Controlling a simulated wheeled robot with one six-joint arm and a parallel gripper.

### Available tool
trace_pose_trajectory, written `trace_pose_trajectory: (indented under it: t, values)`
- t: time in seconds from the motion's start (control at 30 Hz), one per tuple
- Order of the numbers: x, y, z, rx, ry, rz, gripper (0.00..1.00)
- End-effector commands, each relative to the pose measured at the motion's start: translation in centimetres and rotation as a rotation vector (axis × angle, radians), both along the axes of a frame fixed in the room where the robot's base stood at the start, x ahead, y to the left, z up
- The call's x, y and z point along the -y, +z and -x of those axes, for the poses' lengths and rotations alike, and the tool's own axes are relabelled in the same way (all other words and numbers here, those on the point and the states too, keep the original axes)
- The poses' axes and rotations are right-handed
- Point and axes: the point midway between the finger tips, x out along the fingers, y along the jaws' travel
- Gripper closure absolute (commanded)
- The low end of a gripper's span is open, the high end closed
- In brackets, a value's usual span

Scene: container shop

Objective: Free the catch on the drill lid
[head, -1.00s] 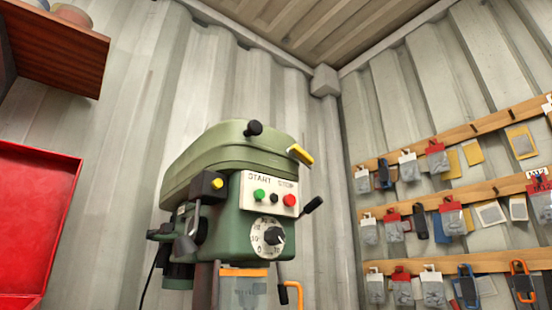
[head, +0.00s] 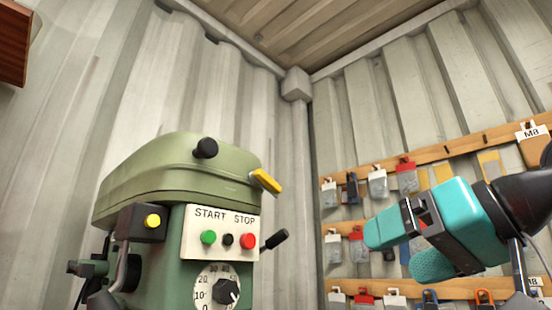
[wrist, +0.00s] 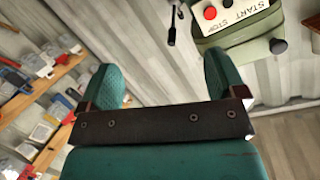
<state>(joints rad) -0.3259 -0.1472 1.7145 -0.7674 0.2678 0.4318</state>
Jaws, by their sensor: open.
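The green drill head (head: 170,230) stands at the left in the head view, its rounded lid (head: 175,170) closed on top. A yellow catch (head: 266,181) sticks out at the lid's right front corner. A black knob (head: 205,148) sits on the lid. My gripper (head: 388,252), teal and black, is to the right of the drill, open and empty, apart from the catch. In the wrist view, my gripper's two teal fingers (wrist: 167,80) are spread. The drill's control panel (wrist: 228,15) and part of the lid (wrist: 255,50) show upside down beyond them; I cannot make out the catch there.
A black-tipped lever (head: 275,240) juts from the drill's right side, between it and my gripper. Wooden rails (head: 450,152) with hanging packets line the right wall. A brown shelf (head: 14,45) is at upper left. Space above the drill is free.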

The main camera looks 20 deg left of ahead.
Motion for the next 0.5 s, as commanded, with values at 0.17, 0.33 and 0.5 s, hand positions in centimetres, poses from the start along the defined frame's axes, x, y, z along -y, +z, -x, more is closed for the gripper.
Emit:
trace_pose_trajectory:
  t: [0.17, 0.33, 0.5]
  values:
    - [-1.6, 10.9, 1.1, 0.114, 0.071, -0.187, 0.11]
    - [-2.7, 13.1, 1.3, 0.134, 0.096, -0.233, 0.11]
    - [-5.4, 13.2, 0.3, 0.133, 0.097, -0.231, 0.11]
